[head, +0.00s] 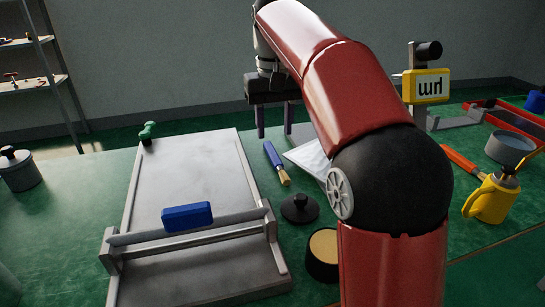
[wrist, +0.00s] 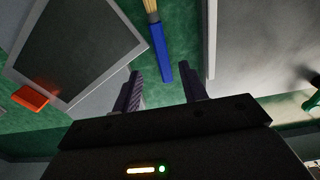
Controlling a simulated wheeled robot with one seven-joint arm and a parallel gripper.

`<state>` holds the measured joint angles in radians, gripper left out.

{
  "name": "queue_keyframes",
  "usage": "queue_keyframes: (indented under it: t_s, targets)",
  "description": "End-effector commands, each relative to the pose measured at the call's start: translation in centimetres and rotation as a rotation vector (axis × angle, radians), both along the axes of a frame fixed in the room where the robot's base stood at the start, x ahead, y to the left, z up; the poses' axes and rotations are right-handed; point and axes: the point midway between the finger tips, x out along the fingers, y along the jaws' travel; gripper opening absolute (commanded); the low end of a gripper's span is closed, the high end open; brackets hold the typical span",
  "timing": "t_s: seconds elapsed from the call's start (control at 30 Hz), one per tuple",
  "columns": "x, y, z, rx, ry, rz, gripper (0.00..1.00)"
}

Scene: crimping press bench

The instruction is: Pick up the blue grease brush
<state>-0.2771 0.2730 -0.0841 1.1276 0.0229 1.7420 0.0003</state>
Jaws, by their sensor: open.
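The blue grease brush (head: 271,155) lies on the green bench, just right of the large grey press plate, with its tan bristles toward the front. In the wrist view its blue handle (wrist: 161,63) runs away from me, with the bristles at the top edge. My gripper (wrist: 161,78) is open and empty, and the handle's near end shows between its two fingertips. In the head view my gripper (head: 274,119) hangs past the handle's far end, fingers down. I see no contact with the brush; the exact height gap is hard to tell.
The grey press plate (head: 190,170) with a blue-gripped crossbar stands left of the brush. A pale flat panel (head: 312,157) lies close on its right, partly behind my arm. A black knobbed lid (head: 299,208) and a dark round pot (head: 323,252) stand in front.

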Motion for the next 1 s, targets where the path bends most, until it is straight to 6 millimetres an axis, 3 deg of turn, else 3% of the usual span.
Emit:
queue_keyframes:
  t_s: [0.33,0.67,1.0]
  targets:
    - [0.4,0.5,-4.9,0.0,0.001,0.001,0.43]
    - [0.5,0.5,-5.5,0.0,-0.001,0.0,0.43]
    - [0.5,0.5,-5.5,0.0,0.0,0.0,0.0]
